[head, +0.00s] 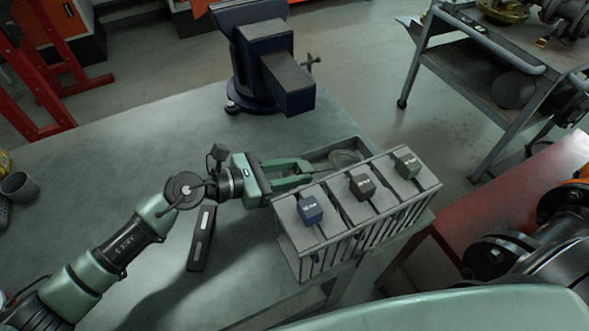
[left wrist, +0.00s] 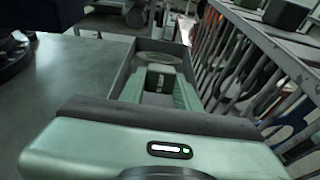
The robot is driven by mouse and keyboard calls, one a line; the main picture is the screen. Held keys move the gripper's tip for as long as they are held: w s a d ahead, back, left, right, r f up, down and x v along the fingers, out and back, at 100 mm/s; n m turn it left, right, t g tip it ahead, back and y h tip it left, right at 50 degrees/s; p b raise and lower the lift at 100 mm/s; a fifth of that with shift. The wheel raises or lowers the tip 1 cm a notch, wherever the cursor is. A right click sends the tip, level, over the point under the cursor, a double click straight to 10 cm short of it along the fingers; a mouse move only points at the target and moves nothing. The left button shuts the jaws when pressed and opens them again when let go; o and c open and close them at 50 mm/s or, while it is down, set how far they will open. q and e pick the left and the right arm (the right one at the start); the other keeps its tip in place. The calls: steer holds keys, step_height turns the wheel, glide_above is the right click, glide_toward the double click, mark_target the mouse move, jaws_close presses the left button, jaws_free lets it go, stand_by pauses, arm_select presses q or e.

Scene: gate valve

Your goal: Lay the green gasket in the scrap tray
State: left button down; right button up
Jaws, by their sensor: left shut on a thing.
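My left gripper (head: 307,172) reaches from the left over the scrap tray (head: 327,155), a grey, dark-walled tray behind the rack. In the left wrist view its fingers (left wrist: 159,84) are shut on a small dark block with a pale label. The gasket (head: 345,158), a thin pale green-grey ring, shows just past the fingertips, within the tray's outline. The ring also shows in the left wrist view (left wrist: 160,58), beyond the block and inside the tray (left wrist: 122,78) walls. I cannot tell whether the ring touches the tray floor. My right gripper is not in view.
A slotted rack (head: 335,213) stands close in front of the tray, bearing blue (head: 309,210), dark (head: 362,187) and green (head: 407,163) labelled blocks. A blue vise (head: 265,62) is behind. A dark flat bar (head: 201,240) lies on the bench (head: 120,160), whose left side is mostly clear.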

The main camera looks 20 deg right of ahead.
arm_select(q)
steer(key=shift+f, duration=0.3)
steer(key=c, duration=0.9)
jaws_free()
steer(key=shift+c, duration=0.2)
steer(key=b+v, duration=0.1)
steer(key=v, duration=0.5)
steer(key=shift+a, duration=0.35)
steer(key=shift+s+a+r+b, duration=0.1)
steer(key=shift+a+r+b, duration=0.25)
steer(key=shift+a, duration=0.2)
